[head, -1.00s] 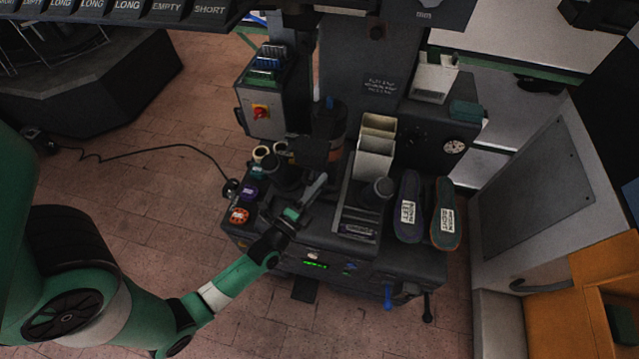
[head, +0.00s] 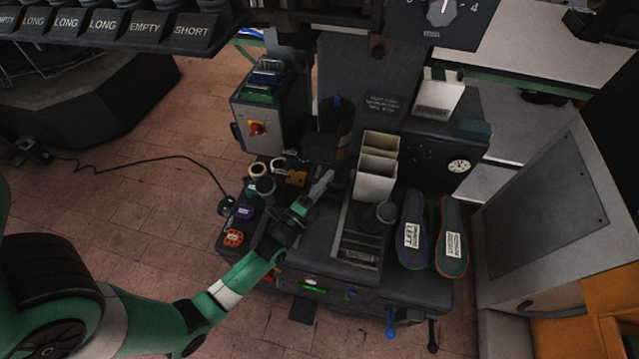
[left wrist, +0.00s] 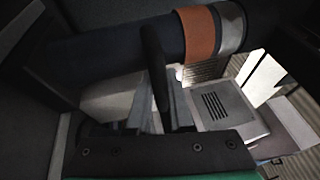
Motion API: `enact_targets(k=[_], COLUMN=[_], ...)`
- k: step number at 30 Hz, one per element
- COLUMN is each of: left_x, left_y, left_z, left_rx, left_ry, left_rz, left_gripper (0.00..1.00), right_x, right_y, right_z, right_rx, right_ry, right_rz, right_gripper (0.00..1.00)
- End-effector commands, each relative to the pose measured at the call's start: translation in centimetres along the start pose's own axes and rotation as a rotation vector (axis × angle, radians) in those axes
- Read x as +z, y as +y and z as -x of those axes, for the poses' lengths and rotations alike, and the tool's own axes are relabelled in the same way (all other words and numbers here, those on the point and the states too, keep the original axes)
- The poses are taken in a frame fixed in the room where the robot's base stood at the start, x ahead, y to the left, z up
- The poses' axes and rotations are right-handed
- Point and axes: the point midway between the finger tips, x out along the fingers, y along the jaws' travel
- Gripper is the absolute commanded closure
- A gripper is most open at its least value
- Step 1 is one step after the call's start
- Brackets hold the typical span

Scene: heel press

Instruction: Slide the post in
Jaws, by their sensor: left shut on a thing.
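My left gripper (head: 318,187) reaches in from the lower left over the front of the dark press. The dark press cylinder (head: 335,115) hangs just beyond the fingertips. In the left wrist view, a dark cylinder with an orange band (left wrist: 200,32) and metal rim lies across the top, behind a narrow dark upright piece (left wrist: 155,75). I cannot tell whether the held thing touches the press. My right gripper is not in view.
Several round rolls and cups (head: 258,170) stand left of the gripper, near a yellow-brown piece (head: 297,178). Cream bins (head: 376,175) and a dark round knob (head: 378,215) are to the right, then two labelled soles (head: 412,232). A control box (head: 265,110) stands behind.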

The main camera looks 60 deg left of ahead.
Motion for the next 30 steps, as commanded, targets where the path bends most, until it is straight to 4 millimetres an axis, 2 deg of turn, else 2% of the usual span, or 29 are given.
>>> enact_targets(k=[8,9,13,14,23,26,30], left_x=[0.1,0.1,0.1,0.1,0.1,0.1,0.1], left_y=[0.3,0.3,0.2,0.2,0.1,0.0,0.0], left_z=[0.0,0.0,0.0,0.0,0.1,1.1,3.9], left_rx=[0.008,0.008,0.006,0.005,0.002,0.003,0.007], left_ry=[-0.003,-0.003,-0.003,-0.003,-0.003,-0.003,-0.002], left_rz=[0.001,0.001,0.001,0.001,0.001,0.0,0.0], left_gripper=[1.0,0.77,0.53,0.5,0.5,0.5,0.5], right_x=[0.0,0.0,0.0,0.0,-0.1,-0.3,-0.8], right_y=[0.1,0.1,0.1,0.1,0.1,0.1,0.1], right_z=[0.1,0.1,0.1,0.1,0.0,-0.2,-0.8], right_rx=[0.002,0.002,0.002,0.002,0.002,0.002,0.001], right_ry=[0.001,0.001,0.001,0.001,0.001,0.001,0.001], right_rz=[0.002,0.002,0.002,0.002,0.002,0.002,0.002], right_gripper=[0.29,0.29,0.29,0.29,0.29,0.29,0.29])
